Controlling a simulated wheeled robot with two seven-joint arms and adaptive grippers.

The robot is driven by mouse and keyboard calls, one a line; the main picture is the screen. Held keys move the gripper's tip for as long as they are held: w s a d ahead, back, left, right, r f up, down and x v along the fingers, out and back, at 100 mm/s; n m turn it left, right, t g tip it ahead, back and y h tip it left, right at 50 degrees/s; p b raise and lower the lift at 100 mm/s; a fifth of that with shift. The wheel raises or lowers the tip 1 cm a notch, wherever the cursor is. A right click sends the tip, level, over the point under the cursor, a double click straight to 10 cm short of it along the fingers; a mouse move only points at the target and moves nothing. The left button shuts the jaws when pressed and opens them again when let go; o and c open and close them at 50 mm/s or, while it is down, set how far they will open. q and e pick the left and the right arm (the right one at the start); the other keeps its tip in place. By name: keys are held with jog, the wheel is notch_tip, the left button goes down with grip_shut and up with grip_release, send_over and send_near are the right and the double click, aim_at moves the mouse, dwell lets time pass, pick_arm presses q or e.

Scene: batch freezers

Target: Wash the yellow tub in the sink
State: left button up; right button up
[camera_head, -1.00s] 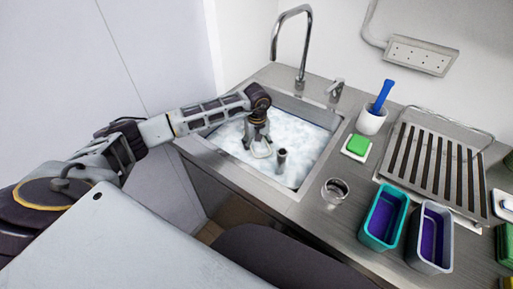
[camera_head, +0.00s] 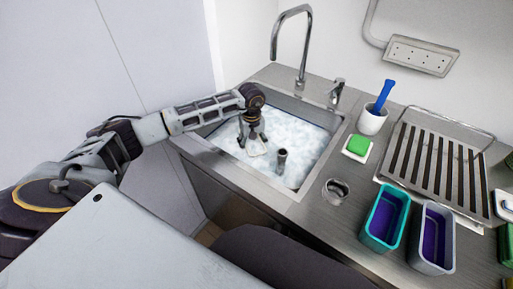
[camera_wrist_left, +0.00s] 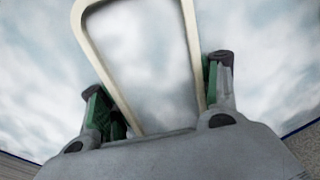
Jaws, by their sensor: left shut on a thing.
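The sink (camera_head: 322,163) is filled with white suds. My left gripper (camera_head: 253,146) points down into it and is shut on the tub. Only a pale cream-yellow rim of the tub (camera_head: 257,151) shows at the suds' surface. In the left wrist view the tub's tapered rim (camera_wrist_left: 195,50) stands between the two fingers of my left gripper (camera_wrist_left: 156,92), with whitish foam inside its outline. The tub's walls and base are hidden by the suds. My right gripper is not in view.
A dark upright pipe (camera_head: 282,161) stands in the suds near the gripper. The faucet (camera_head: 301,50) rises behind. To the right are a green sponge (camera_head: 358,145), a metal cup (camera_head: 336,191), a teal tub (camera_head: 373,239), a grey tub (camera_head: 446,249) and a drying rack (camera_head: 391,169).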

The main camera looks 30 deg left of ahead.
aim_at(261, 147)
pick_arm(q)
jog(key=shift+d, duration=0.15)
jog(key=shift+d, duration=1.8)
jog(key=shift+a+b, duration=0.2)
jog(key=shift+b, duration=0.1)
jog(key=shift+a+b, duration=0.35)
jog(key=shift+a, duration=1.5)
jog(key=shift+d, duration=0.15)
jog(key=shift+d, duration=1.9)
jog(key=shift+r, duration=0.15)
notch_tip(261, 147, up, 17)
jog(key=p, duration=0.8)
jog(key=shift+r, duration=0.15)
